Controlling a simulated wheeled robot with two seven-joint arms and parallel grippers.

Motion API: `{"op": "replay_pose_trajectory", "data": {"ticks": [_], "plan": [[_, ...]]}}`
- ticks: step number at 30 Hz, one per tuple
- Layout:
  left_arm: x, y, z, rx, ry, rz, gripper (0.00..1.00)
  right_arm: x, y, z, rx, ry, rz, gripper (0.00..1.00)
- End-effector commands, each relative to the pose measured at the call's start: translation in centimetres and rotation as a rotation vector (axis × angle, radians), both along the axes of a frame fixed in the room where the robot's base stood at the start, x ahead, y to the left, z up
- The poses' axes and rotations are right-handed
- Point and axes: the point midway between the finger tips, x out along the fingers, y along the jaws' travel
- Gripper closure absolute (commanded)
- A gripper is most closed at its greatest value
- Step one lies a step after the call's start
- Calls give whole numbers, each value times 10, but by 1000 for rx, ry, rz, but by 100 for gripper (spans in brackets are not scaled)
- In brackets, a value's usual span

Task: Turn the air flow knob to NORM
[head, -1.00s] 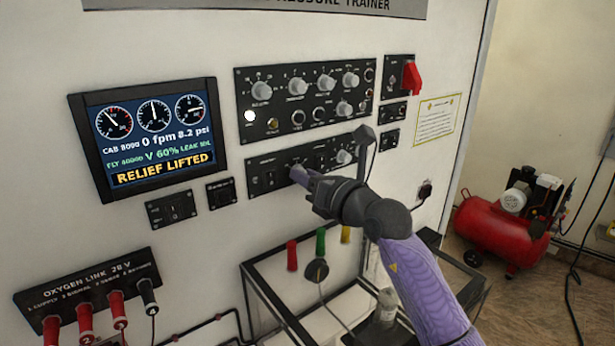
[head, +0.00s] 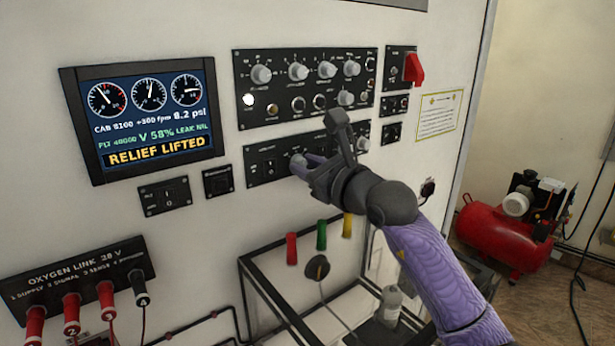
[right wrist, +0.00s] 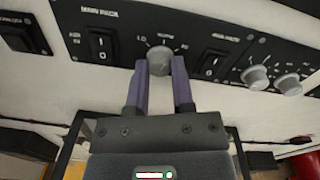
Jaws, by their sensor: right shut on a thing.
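The air flow knob (head: 298,160) is a small grey round knob on the lower black panel (head: 259,173). It also shows in the right wrist view (right wrist: 157,63), with LO legible to the left of it; the other marks are too small to read surely. My right gripper (head: 304,166) comes in from the lower right and is shut on this knob. In the right wrist view its two purple fingers (right wrist: 158,70) lie on either side of the knob. I cannot tell which mark the knob points at. My left gripper is not in view.
A black rocker switch (right wrist: 101,43) is left of the knob and another (right wrist: 211,64) is right of it. The upper panel (head: 285,83) carries several grey knobs. The screen (head: 147,121) reads RELIEF LIFTED. A black-framed cart (head: 262,277) stands below.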

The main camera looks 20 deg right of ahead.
Motion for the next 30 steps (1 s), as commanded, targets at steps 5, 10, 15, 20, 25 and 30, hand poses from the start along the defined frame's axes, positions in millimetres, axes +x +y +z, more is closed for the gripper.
{"op": "replay_pose_trajectory", "data": {"ticks": [5,10,15,20,25,30], "plan": [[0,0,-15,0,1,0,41,0,0,-3,-110,-40,-1,100],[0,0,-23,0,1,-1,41,0,0,-2,-186,-67,0,100],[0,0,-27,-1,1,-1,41,0,0,-1,-231,-84,0,100],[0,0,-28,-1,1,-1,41,0,1,-1,-249,-88,1,100],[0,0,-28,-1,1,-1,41,0,1,0,-254,-90,1,100],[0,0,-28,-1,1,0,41,0,1,0,-254,-90,1,100]]}}
